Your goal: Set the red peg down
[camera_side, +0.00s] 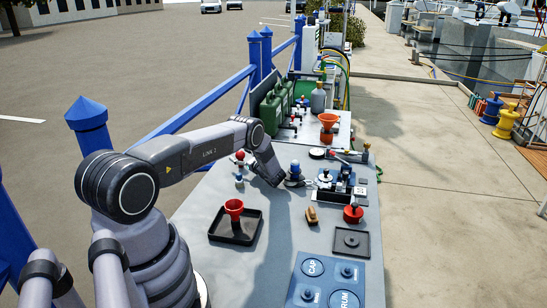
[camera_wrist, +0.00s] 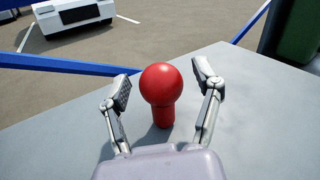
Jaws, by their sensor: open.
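The red peg (camera_wrist: 162,90), with a round ball head on a narrower stem, appears upright on the grey table top in the wrist view. My gripper (camera_wrist: 163,82) is open, with one finger on each side of the peg. Gaps show between both fingers and the peg, so they do not grip it. In the side view the red ball head (camera_side: 240,156) shows near the left edge of the table, beside my arm. My fingers are hard to make out there.
A blue fence (camera_side: 205,100) runs along the left edge.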

